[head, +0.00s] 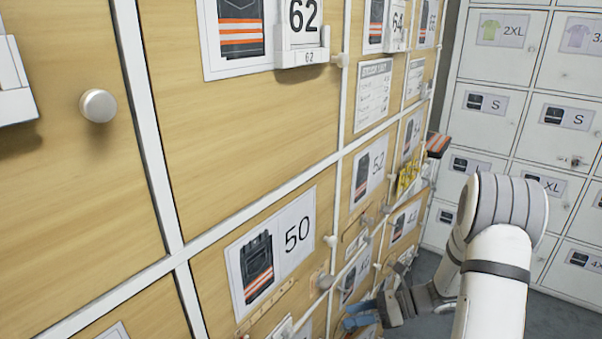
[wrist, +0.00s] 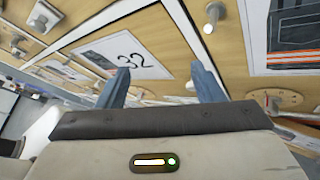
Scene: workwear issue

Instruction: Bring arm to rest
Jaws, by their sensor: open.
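My arm (head: 497,270) reaches in from the lower right of the head view and bends back toward the wooden locker wall. My gripper (head: 360,313) is near the bottom centre of that view, close in front of the lower doors. In the wrist view my gripper (wrist: 162,82) shows two blue-grey fingers set wide apart, with nothing between them. I cannot tell whether the fingers touch the wall.
Wooden doors (head: 80,190) with round knobs (head: 98,106) and size labels fill the left. A label holder marked 62 (head: 303,57) juts out. An orange-striped dark item (head: 437,144) sticks out farther along. White lockers (head: 475,100) stand at right. Grey floor (head: 555,318) shows lower right.

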